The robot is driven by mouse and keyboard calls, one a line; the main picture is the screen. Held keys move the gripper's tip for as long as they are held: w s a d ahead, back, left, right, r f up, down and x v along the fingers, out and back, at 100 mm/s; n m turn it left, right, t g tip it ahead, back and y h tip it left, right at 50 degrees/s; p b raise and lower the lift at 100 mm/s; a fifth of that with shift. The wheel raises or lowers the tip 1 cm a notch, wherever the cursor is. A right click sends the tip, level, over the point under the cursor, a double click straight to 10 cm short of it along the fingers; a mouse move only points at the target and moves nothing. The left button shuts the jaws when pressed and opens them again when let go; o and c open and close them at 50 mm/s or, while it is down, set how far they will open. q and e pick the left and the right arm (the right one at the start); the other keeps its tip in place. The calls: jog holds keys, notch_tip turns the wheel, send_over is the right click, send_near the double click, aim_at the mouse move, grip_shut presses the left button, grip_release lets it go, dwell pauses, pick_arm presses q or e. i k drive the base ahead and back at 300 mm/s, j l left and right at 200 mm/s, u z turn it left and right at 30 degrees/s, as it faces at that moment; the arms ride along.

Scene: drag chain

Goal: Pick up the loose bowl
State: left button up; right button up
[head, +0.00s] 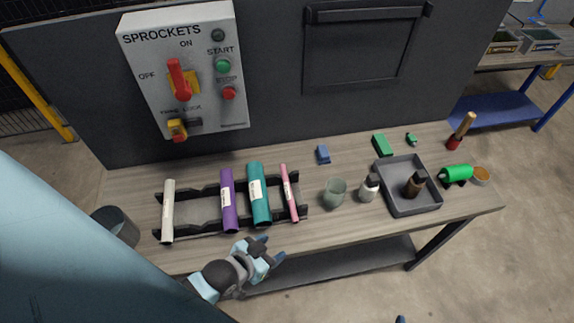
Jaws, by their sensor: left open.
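A small round bowl (481,176) with an orange-brown inside and a greyish rim stands near the right end of the wooden bench. A green cylinder lies just left of it, close to or touching it; I cannot tell which. My left gripper (268,254) is open and empty over the bench's front edge, below the teal roll and far left of the bowl. My right gripper does not show, apart from perhaps a small blue tip at the bottom edge, too little to identify.
A control box (190,75) stands behind.

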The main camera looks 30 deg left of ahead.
aim_at(336, 188)
jog(key=k+u, duration=0.15)
jog(key=u, duration=0.2)
jog(key=j+u, duration=0.1)
jog(key=u, duration=1.9)
jog(key=z, duration=2)
jog(key=k+l+z, duration=0.1)
jog(key=l+z, duration=0.55)
jog(key=l, duration=0.15)
